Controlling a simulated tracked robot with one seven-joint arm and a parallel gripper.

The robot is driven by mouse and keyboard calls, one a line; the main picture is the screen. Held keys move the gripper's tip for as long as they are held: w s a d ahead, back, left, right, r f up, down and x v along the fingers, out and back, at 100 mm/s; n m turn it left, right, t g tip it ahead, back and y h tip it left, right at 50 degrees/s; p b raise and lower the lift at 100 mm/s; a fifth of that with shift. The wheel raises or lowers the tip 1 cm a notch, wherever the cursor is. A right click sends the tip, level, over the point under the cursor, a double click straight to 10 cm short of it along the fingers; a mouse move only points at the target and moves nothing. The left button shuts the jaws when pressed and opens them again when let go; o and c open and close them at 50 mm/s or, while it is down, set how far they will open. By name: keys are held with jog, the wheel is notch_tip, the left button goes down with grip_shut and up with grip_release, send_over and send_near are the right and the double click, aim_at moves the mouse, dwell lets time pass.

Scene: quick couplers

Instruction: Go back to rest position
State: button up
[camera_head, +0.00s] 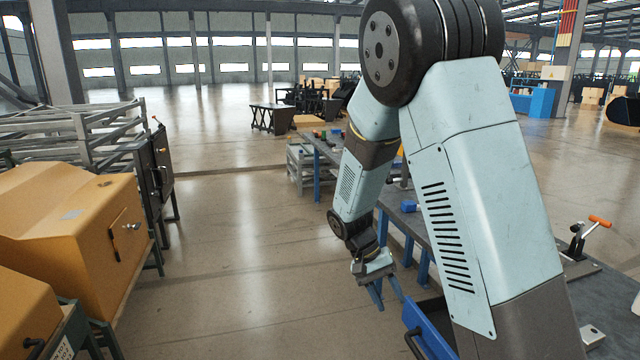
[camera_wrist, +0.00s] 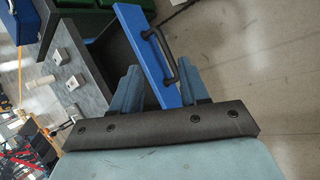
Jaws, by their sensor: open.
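My gripper (camera_head: 391,304) hangs at the end of my arm, pointing down beside the workbench in the head view. Its two fingers are spread and nothing is between them. In the wrist view, my gripper (camera_wrist: 158,66) also shows open. A blue drawer front (camera_head: 432,332) with a black handle (camera_head: 413,344) is just right of and below the fingers in the head view. In the wrist view, the blue front (camera_wrist: 150,62) and its handle (camera_wrist: 162,55) lie beyond the fingers. I cannot tell whether the fingers clear the handle by much. My arm hides part of the bench.
The grey workbench (camera_head: 598,318) runs along the right, with an orange-handled clamp (camera_head: 590,228) on it. A blue block (camera_head: 408,206) lies farther along. Orange machine housings (camera_head: 75,225) and a metal rack (camera_head: 90,130) stand left. The floor (camera_head: 235,270) between is clear.

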jog(key=s+d+r+t+y, duration=0.2)
jog(key=s+d+r+t, duration=0.1)
jog(key=s+r, duration=0.6)
jog(key=s+d+r+n+t+y, duration=0.1)
jog(key=s+d+r+t+y, duration=0.2)
jog(key=r, duration=1.3)
jog(key=shift+s+d+t, duration=0.8)
jog(key=shift+s+t, duration=0.9)
jog(key=shift+s, duration=1.4)
